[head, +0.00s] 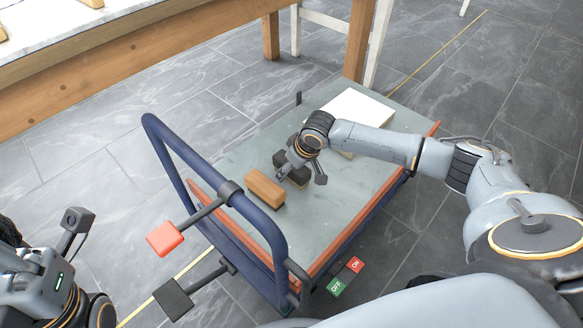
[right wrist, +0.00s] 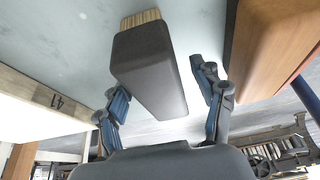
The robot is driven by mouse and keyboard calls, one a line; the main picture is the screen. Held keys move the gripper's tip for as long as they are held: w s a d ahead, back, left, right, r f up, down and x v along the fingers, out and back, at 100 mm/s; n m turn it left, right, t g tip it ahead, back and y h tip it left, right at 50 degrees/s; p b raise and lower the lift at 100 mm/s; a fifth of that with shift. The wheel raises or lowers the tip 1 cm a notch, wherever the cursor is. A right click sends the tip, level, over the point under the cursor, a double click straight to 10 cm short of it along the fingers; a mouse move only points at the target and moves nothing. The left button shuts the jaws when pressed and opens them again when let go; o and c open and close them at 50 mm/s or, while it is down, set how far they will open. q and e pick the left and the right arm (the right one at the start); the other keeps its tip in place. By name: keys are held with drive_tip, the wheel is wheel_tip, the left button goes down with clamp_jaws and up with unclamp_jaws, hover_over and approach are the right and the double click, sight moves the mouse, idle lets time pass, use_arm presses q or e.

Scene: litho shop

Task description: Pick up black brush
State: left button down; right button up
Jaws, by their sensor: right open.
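The black brush (right wrist: 150,65), a dark block with tan bristles at its far end, lies between the two spread fingers of my right gripper (right wrist: 165,95) in the right wrist view. Gaps show between its sides and the fingers. In the head view the brush (head: 295,166) lies on the grey cart deck, partly hidden by my right gripper (head: 298,178), which is open over it. My left gripper (head: 42,232) is at the lower left edge of the head view, away from the cart; its opening is unclear.
An orange-brown block (head: 265,188) lies close beside the brush; it also shows in the right wrist view (right wrist: 270,45). A white slab (head: 355,112) lies at the deck's far end. The cart's blue handle (head: 160,135) rises at the left. A wooden table (head: 120,62) stands beyond.

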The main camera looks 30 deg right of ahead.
drive_tip(key=c, duration=1.3)
drive_tip(key=shift+c, duration=0.2)
